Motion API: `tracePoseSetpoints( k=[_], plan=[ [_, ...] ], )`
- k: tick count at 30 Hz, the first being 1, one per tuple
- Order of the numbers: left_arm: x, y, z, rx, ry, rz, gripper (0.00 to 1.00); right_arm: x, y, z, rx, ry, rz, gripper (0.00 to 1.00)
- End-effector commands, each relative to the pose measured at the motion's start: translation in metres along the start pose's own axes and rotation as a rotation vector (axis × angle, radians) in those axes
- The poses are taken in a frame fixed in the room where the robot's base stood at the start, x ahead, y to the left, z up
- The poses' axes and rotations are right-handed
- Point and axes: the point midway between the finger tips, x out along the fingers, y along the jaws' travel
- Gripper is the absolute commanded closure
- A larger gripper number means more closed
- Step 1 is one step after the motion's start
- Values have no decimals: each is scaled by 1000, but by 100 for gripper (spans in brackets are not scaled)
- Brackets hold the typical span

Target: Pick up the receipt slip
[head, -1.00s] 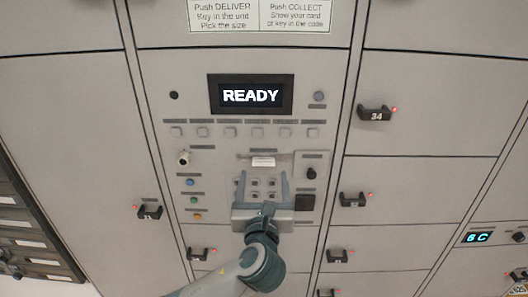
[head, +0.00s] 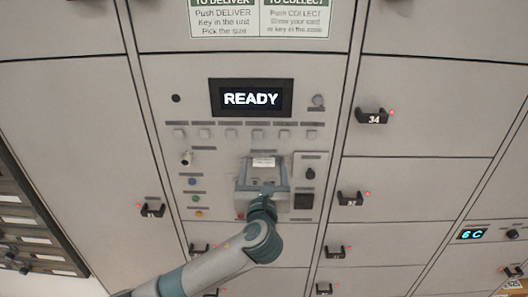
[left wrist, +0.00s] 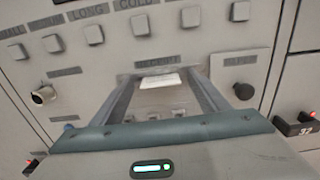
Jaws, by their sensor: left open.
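The receipt slip (head: 263,162) is a small white piece of paper sticking out of a slot in the control panel, below the row of square buttons. It also shows in the left wrist view (left wrist: 160,81), between the fingers and under a small label. My left gripper (head: 264,167) is open in front of the panel, with one finger to each side of the slip. The fingers look apart from the slip, and the gap in depth is hard to tell. My right gripper is not in view.
The READY screen (head: 251,98) is above the buttons. A round silver lock (left wrist: 43,95) is left of the gripper, and a dark knob (left wrist: 243,91) is close on its right. Locker doors with black handles, such as 34 (head: 371,116), surround the panel.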

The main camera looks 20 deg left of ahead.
Motion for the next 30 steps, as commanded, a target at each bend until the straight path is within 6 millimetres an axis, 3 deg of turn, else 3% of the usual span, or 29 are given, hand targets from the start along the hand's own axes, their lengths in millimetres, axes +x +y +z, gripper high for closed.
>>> tracePoseSetpoints(
  k=[14, 20, 30],
  plan=[
    [1, 0, -1, -1, 0, 0, 31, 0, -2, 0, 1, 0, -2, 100],
    [1, 0, -1, -1, 0, 0, 74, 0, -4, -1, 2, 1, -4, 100],
    [1, 0, -1, -1, 0, 0, 75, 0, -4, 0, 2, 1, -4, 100]
  ],
)
